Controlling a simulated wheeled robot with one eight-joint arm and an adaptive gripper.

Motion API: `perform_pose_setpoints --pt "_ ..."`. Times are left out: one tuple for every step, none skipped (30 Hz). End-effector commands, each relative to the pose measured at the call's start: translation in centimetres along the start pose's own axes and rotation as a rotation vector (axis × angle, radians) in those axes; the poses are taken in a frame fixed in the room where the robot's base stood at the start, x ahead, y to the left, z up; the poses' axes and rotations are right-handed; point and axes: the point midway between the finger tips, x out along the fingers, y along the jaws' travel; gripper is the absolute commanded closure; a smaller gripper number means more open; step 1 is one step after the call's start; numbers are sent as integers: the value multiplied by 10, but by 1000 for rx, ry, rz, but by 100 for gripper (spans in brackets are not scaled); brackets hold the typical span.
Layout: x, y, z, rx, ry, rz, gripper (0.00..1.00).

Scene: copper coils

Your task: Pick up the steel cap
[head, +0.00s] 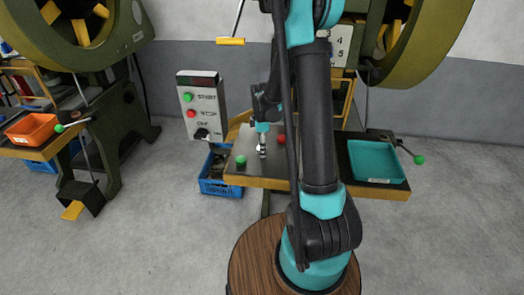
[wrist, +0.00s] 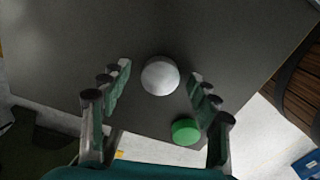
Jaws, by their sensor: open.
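The steel cap (wrist: 160,76) is a round, pale grey dome on the dark grey tabletop in the wrist view. My gripper (wrist: 161,80) is open, with one finger on each side of the cap in the picture. Gaps show between the cap and both fingers; the height left between them is hard to tell. In the head view my gripper (head: 262,153) points down over the work table, and the cap is too small and covered to make out surely.
A green knob (wrist: 186,131) sits close to the cap, near the right finger; it also shows in the head view (head: 241,162). A red knob (head: 281,140) lies behind. A teal tray (head: 376,178) is at the right, a control box (head: 201,105) at the left.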

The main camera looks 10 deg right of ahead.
Motion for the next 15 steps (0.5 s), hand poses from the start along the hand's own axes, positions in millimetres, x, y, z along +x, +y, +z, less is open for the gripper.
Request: perform_pose_setpoints --pt "0 0 0 0 0 0 38" --pt "0 0 0 0 0 0 38" --pt "0 0 0 0 0 0 38" --pt "0 0 0 0 0 0 41" --pt "0 0 0 0 0 0 45" --pt "0 0 0 0 0 0 50" --pt "0 0 0 0 0 0 53" --pt "0 0 0 0 0 0 57" --pt "0 0 0 0 0 0 62" --pt "0 0 0 0 0 0 66" --pt "0 0 0 0 0 0 70" --pt "0 0 0 0 0 0 74" --pt "0 0 0 0 0 0 78" --pt "0 0 0 0 0 0 82" --pt "0 0 0 0 0 0 87"
